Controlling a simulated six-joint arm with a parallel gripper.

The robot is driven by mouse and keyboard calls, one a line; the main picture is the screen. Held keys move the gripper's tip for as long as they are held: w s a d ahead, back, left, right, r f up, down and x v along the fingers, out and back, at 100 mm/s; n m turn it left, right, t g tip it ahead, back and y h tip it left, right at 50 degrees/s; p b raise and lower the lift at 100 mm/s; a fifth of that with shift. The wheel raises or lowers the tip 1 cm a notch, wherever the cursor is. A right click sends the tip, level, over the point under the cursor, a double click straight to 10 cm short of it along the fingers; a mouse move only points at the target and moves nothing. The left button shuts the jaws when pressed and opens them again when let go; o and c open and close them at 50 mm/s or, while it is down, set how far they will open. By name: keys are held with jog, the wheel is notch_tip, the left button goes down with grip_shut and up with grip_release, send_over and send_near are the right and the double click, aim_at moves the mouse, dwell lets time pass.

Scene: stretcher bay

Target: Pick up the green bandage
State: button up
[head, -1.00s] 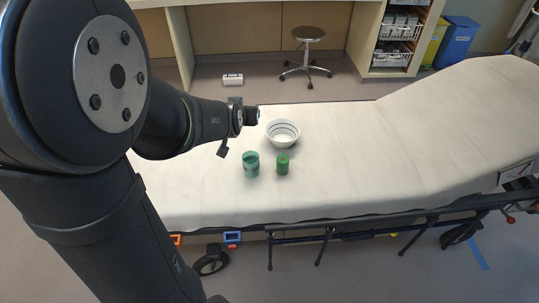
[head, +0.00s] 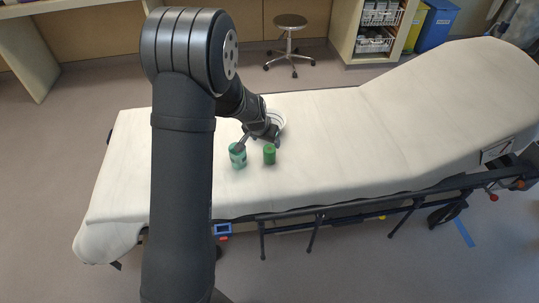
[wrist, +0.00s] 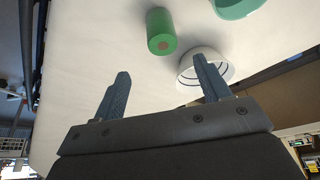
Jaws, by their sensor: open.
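The green bandage (head: 269,155) is a small upright green roll on the white stretcher sheet. It also shows at the top of the wrist view (wrist: 161,31), beyond my fingertips and apart from them. My gripper (head: 260,143) is just behind and above it in the head view, with nothing between its fingers. In the wrist view both dark blue fingers (wrist: 161,72) stand wide apart.
A teal-green cup-like container (head: 238,158) stands just left of the bandage. A white bowl with dark rings (head: 279,122) sits behind, partly hidden by my arm. The stretcher (head: 350,150) is clear to the right. A stool (head: 290,40) stands beyond it.

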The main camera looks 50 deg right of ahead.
aim_at(269, 149)
jog(key=x, duration=1.2)
jog(key=shift+w+d+f, duration=0.1)
jog(key=shift+w, duration=0.15)
jog(key=shift+c, duration=0.2)
jog(key=c, duration=1)
